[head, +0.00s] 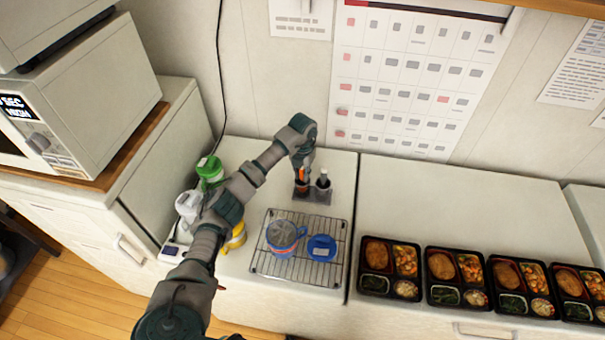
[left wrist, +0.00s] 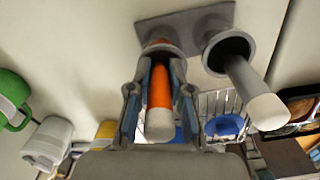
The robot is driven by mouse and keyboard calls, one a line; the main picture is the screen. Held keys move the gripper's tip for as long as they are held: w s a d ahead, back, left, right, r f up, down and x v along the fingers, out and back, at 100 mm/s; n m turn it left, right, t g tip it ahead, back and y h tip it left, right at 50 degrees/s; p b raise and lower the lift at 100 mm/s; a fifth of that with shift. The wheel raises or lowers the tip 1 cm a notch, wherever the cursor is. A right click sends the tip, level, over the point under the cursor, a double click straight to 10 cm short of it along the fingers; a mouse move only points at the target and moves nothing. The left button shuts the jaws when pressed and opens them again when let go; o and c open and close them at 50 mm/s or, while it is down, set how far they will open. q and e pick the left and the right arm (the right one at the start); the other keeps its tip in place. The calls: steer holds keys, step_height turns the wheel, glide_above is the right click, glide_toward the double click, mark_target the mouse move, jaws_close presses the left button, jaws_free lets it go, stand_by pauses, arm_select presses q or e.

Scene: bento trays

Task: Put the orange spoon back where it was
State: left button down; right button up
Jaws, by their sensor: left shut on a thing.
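The orange spoon (head: 302,174) stands roughly upright at the left cup of a small grey two-cup holder (head: 315,197). In the left wrist view the spoon's orange handle (left wrist: 159,86) with its pale end points toward the camera, and its far end goes into the opening of the left cup (left wrist: 160,47). My left gripper (head: 302,164) is above the holder, and its fingers (left wrist: 159,100) are shut on the handle from both sides. The spoon's bowl is hidden. My right gripper is not in view.
A grey-handled utensil (left wrist: 255,90) leans in the right cup, close beside my gripper. A wire rack (head: 262,270) with a blue-and-grey cup (head: 284,236) and a blue item (head: 321,247) is in front. Green, white and yellow containers stand left; several bento trays (head: 389,240) line the right.

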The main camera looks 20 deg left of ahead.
arm_select(q)
steer(key=c, duration=1.1)
jaws_free()
steer(key=shift+a, duration=0.15)
steer(key=shift+o, duration=0.2)
steer(key=shift+d, duration=0.2)
steer(key=shift+d+r, duration=0.1)
steer(key=shift+r, duration=0.25)
steer(key=r, duration=0.5)
steer(key=r+b, duration=0.1)
steer(key=r, duration=0.4)
steer(key=shift+a+r, duration=0.2)
steer(key=shift+r, duration=0.05)
steer(key=shift+d+r, duration=0.2)
steer(key=shift+r, duration=0.3)
